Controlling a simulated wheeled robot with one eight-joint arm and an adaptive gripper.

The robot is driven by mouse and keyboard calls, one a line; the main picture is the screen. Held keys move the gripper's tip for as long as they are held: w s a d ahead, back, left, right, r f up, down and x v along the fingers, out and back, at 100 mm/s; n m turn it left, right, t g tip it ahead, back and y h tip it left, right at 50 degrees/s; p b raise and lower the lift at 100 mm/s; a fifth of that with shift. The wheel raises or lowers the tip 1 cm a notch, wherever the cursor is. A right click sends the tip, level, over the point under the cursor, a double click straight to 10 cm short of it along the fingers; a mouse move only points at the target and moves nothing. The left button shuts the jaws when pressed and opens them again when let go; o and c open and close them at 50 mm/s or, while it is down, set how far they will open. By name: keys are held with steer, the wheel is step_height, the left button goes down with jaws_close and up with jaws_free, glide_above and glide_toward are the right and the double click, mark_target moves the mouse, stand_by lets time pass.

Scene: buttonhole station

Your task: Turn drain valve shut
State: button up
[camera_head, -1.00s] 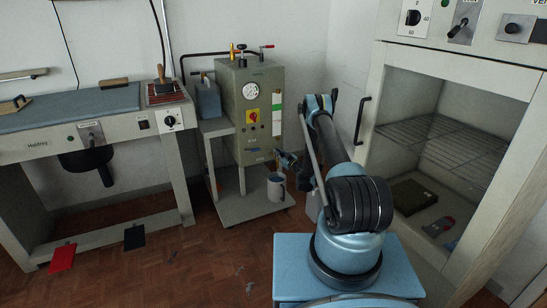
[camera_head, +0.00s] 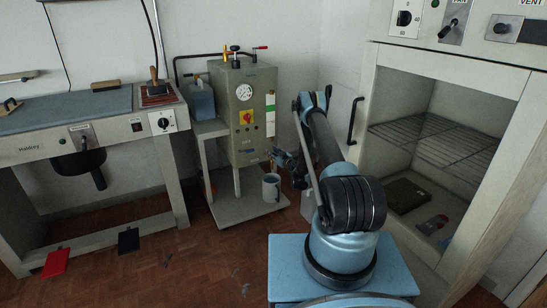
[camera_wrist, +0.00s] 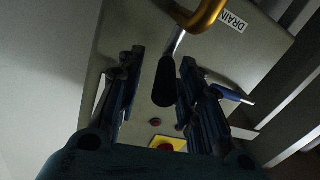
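The drain valve's lever has a dark grip (camera_wrist: 165,82) on a bare metal stem, leading to a brass-coloured fitting (camera_wrist: 205,14) beside a DRAIN label (camera_wrist: 234,21). It is on the front of the grey-green boiler cabinet (camera_head: 242,90). My gripper (camera_wrist: 160,82) is open in the wrist view, with one finger on each side of the dark grip. A gap shows at the left finger; whether the right finger touches the grip is unclear. In the head view my gripper (camera_head: 276,155) is at the cabinet's lower right, too small there to make out the valve.
A grey mug (camera_head: 271,188) stands on the low stand (camera_head: 240,207) below my gripper. A blue container (camera_head: 201,101) is left of the cabinet. An open-fronted oven (camera_head: 365,105) stands close to my arm's right.

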step_height(320, 180, up, 8)
steer(key=shift+r, duration=0.2)
stand_by(0.4)
